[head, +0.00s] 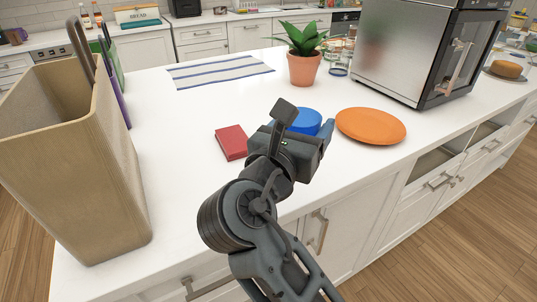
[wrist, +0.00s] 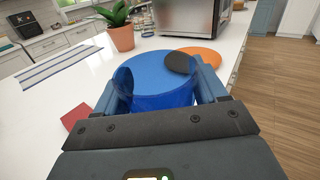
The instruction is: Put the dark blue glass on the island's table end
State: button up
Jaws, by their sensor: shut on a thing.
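The dark blue glass (wrist: 152,98) is see-through and sits between the two fingers of my gripper (wrist: 158,88) in the wrist view. My gripper is shut on it, with a finger against each side. In the head view my gripper (head: 300,124) is over the near edge of the white island (head: 185,130). A blue round shape (head: 304,117) shows just past it there; I cannot tell how much of it is the glass. Whether the glass touches anything below is hidden.
An orange plate (head: 371,126) lies right of my gripper and a red book-like block (head: 231,142) lies left. Behind are a potted plant (head: 304,68), a striped cloth (head: 220,71) and a steel appliance (head: 405,50). A tall tan holder (head: 75,160) stands left. White counter is clear between.

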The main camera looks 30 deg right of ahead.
jog(key=shift+w+a+f+b, duration=0.1)
jog(key=shift+w+a+f, duration=0.35)
jog(key=shift+w+f, duration=0.75)
jog(key=shift+w+a+f+b, duration=0.1)
jog(key=shift+w+a+f, duration=0.35)
jog(key=shift+w+f, duration=0.7)
jog(key=shift+w+a+f+b, duration=0.1)
jog(key=shift+w+a+f, duration=0.5)
jog(key=shift+f, duration=1.05)
jog(key=shift+w+d+f, duration=0.1)
jog(key=shift+w+d, duration=0.05)
jog(key=o, duration=1.2)
jog(key=shift+a, duration=0.2)
jog(key=v, duration=1.1)
jog(key=shift+s+a+b, duration=0.2)
jog(key=shift+s+b, duration=0.1)
jog(key=shift+b, duration=0.1)
